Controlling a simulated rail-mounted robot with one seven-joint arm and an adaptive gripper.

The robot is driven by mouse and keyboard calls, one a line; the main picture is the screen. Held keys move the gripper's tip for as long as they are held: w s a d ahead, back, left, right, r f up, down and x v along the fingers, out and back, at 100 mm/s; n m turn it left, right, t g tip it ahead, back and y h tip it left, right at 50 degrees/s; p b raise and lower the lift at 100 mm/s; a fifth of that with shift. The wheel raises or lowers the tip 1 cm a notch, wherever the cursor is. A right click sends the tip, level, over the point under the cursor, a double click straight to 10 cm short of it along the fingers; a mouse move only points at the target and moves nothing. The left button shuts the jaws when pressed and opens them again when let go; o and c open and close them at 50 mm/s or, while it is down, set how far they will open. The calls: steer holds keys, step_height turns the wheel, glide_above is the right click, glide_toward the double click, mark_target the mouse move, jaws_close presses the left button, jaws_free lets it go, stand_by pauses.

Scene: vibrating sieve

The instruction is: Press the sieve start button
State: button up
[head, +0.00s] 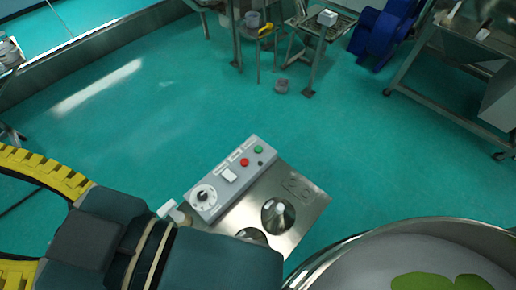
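A grey control box (215,199) sits on a steel plate (311,203) below the middle of the head view. It carries a green button (258,149) at its far right end, a red button (244,162) beside it, a white rocker switch (229,175) and a round dial (204,197) at the near left end. No label naming a start button is readable. The round steel sieve (330,262) fills the bottom right corner, with green material (440,282) on its pale inside. My dark arm covers the bottom left, close to the box's near end. My gripper's fingertips do not show.
The plate has round metal fittings (278,214) right of the box. Steel tables stand at the back, one with a white box (327,18), near a blue machine (383,32). A steel bench (460,70) stands at right. The teal floor (150,110) beyond the box is mostly clear.

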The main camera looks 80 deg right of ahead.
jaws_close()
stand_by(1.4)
